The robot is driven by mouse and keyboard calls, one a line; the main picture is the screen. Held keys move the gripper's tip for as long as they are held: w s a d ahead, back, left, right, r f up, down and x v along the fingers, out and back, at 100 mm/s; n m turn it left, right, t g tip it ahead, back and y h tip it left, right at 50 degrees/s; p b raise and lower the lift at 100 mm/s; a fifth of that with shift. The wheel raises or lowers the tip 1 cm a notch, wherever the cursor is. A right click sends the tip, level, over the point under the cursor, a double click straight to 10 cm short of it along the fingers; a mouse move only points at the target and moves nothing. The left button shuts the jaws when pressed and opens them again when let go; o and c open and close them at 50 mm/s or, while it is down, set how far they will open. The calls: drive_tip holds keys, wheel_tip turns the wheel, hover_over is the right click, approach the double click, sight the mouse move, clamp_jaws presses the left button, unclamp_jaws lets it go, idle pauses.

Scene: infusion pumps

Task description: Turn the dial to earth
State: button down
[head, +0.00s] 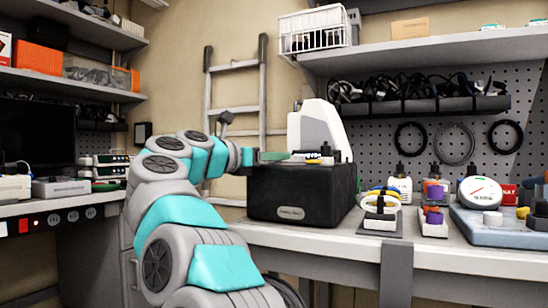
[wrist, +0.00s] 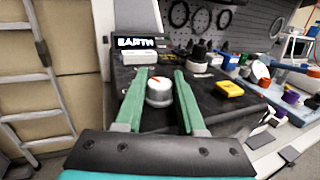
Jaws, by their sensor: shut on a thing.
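The dial (wrist: 159,92) is a pale round knob with an orange pointer mark on its top, seen in the wrist view. It stands on the top of a black case (head: 290,192). My gripper (wrist: 161,84) has its two green fingers on either side of the dial and is shut on it. The pointer mark lies toward the far left of the knob. A small black display (wrist: 135,43) behind it reads "EARTH" in white letters. In the head view, my gripper (head: 290,157) reaches across the case top from the left, and the dial is hard to make out.
A dark round knob (wrist: 199,50) and a yellow block (wrist: 229,89) are on the case beside the dial. A white housing (head: 318,128) rises at the back of the case. Small bottles and a blue unit crowd the bench to the right. A ladder (head: 234,110) leans behind.

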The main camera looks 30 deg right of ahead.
drive_tip(key=shift+m+g, duration=0.3)
drive_tip(key=shift+g, duration=0.2)
drive_tip(key=c, duration=0.5)
unclamp_jaws()
drive_tip(key=shift+d, duration=0.1)
drive_tip(key=shift+v, duration=3.95)
